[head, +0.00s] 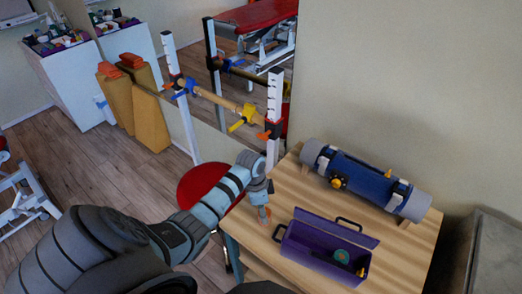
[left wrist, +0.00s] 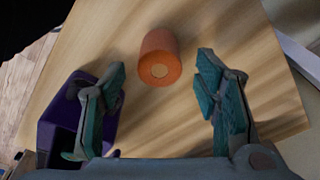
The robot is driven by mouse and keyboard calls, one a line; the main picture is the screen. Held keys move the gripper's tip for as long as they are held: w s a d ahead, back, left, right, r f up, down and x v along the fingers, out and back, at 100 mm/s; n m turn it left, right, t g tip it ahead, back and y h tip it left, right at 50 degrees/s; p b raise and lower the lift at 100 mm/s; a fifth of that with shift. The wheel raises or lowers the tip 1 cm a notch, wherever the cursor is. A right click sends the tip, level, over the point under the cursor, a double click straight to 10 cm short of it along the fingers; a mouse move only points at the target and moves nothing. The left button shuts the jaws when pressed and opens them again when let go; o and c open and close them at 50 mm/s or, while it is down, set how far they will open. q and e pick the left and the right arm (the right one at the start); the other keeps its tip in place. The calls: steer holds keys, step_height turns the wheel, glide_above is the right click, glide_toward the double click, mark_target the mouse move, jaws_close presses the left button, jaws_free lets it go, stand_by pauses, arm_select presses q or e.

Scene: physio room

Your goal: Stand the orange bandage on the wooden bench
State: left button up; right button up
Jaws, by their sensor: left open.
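The orange bandage (left wrist: 160,55) is a short roll, seen in the left wrist view over the wooden bench (left wrist: 225,28). Its round end with a pale core faces the camera; I cannot tell whether it stands or lies. My left gripper (left wrist: 160,100) is open, and the roll shows beyond its fingertips, between the two fingers and apart from them. In the head view the left gripper (head: 263,208) points down over the left part of the bench top (head: 408,245), and the bandage is mostly hidden there. My right gripper is not in view.
A purple open box (head: 318,262) stands on the bench near the left gripper and also shows in the left wrist view (left wrist: 62,110). A blue and grey roll (head: 365,180) lies along the back. A red round seat (head: 200,187) is left of the bench.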

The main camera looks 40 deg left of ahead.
arm_select(q)
step_height(320, 180, up, 11)
steer(key=s+a+p, duration=0.1)
steer(key=shift+p, duration=0.35)
